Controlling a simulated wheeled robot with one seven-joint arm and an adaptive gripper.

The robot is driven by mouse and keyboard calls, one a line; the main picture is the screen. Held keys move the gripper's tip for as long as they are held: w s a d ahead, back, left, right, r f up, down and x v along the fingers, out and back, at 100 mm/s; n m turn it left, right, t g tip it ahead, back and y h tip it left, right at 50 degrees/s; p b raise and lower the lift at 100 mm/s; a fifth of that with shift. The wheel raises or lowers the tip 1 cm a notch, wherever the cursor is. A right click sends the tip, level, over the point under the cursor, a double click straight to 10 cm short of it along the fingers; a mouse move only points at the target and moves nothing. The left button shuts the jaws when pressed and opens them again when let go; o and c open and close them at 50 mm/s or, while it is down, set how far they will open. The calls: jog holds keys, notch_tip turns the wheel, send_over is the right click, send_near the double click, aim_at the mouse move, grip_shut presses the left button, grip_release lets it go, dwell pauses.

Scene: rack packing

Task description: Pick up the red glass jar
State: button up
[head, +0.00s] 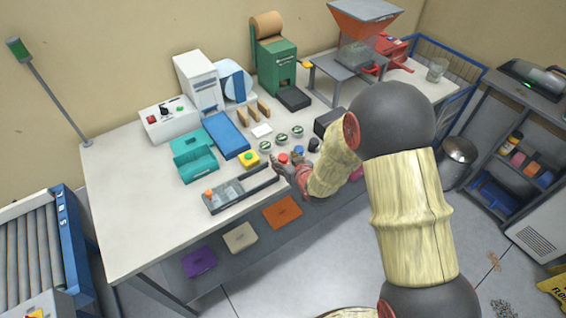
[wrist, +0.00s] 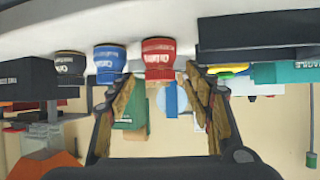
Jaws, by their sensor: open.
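The red glass jar (head: 283,158) stands on the workbench near its front edge, at the left end of a short row. In the wrist view, which is upside down, the red jar (wrist: 159,60) shows printed white lettering and sits centred ahead of the fingertips. My gripper (head: 286,170) is at the front edge of the bench, close to the jar. In the wrist view my gripper (wrist: 161,77) is open, with one finger to each side of the jar's line. I cannot tell whether the jar is between the fingertips or just beyond them.
A blue jar (wrist: 109,62) and a black jar (wrist: 70,66) stand beside the red one. Several lidded jars stand behind. The bench (head: 130,225) is clear at front left.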

jog(key=shift+w+a+f, duration=0.1)
jog(key=shift+w, duration=0.1)
jog(key=shift+c, duration=1)
jog(key=c, duration=1.1)
grip_shut()
